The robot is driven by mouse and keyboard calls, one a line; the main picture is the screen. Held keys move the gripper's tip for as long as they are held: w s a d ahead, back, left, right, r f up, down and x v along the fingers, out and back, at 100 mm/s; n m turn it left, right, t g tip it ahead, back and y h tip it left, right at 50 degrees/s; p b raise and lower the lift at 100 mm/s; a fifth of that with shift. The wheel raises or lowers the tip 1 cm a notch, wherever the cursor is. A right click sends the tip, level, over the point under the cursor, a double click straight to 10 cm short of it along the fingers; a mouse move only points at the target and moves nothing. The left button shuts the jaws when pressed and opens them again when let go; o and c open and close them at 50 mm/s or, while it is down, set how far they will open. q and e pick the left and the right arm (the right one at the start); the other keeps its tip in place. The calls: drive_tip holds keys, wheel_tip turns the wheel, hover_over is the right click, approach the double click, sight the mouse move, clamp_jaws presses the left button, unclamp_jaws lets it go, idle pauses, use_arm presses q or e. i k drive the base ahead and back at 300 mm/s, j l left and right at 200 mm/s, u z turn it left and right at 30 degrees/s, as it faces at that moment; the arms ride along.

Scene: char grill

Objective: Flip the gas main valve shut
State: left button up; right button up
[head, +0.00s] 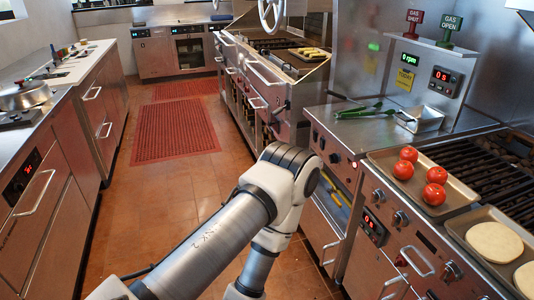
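A red sign reading GAS SHUT (415,17) and a green sign reading GAS OPEN (450,26) stand on top of the metal panel (428,62) at the upper right. I cannot make out a valve lever for certain near them. One of my arms rises from the bottom of the view, bends at its elbow in the middle, and runs back down out of the picture. Neither gripper is in view, so I cannot see whether they are open or shut.
A tray (466,193) holds several tomatoes (403,170); another tray (463,222) holds dough rounds (494,242). The aisle floor (165,220) with red mats (175,130) is clear.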

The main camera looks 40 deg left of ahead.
sight(329, 191)
drive_tip(key=u, duration=0.6)
drive_tip(key=i+j+z, duration=0.15)
drive_tip(key=j+z, duration=0.15)
drive_tip(key=z, duration=0.15)
drive_tip(key=i+j+z, duration=0.1)
drive_tip(key=j+z, duration=0.6)
drive_tip(key=z, duration=0.2)
drive_tip(key=j+z, duration=0.1)
drive_tip(key=j, duration=0.65)
drive_tip(key=j+z, duration=0.1)
drive_tip(key=j, duration=0.6)
drive_tip(key=k+j, duration=0.1)
drive_tip(key=j, duration=0.6)
drive_tip(key=k+j+z, duration=0.15)
drive_tip(key=j, duration=0.6)
drive_tip(key=i, duration=0.05)
